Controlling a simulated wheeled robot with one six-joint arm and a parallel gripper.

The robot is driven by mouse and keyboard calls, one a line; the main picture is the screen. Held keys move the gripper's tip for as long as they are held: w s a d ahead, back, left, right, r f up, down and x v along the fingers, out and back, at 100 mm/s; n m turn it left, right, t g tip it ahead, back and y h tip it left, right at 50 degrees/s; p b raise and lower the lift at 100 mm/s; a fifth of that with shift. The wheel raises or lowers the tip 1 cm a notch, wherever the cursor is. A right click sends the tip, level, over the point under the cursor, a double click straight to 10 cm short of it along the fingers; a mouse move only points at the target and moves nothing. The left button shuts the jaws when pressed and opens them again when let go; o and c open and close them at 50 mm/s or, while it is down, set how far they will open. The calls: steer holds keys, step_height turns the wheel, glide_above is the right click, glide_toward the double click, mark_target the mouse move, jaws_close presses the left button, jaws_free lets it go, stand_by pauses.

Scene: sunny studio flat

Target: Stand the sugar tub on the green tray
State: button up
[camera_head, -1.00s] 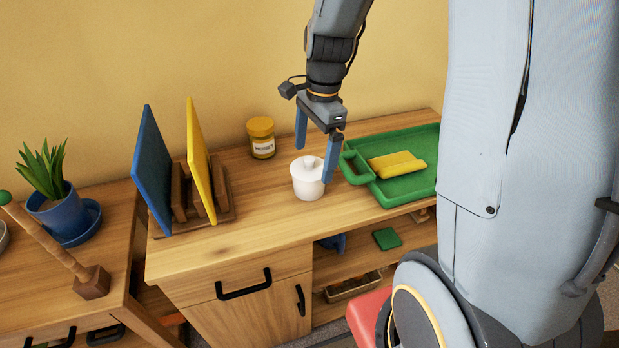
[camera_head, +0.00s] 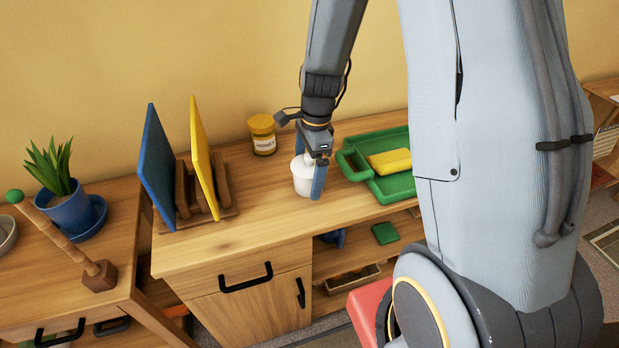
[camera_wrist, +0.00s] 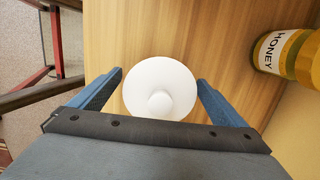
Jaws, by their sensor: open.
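The white sugar tub (camera_head: 302,178), lidded with a round knob, stands upright on the wooden cabinet top. In the wrist view the tub (camera_wrist: 160,85) is seen from above. My gripper (camera_head: 310,178) is lowered over it, with its open blue fingers on either side of the tub. In the wrist view the gripper (camera_wrist: 160,92) shows a gap between each finger and the lid. The green tray (camera_head: 400,190) lies to the right of the tub, with a yellow packet (camera_head: 389,161) in it.
A honey jar (camera_head: 262,135) stands behind and left of the tub. A wooden rack holds a blue board (camera_head: 157,165) and a yellow board (camera_head: 203,155) farther left. The cabinet top in front of the rack is clear.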

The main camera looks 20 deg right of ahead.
steer(key=c, duration=1.3)
steer(key=shift+c, duration=0.2)
steer(key=shift+r, duration=0.1)
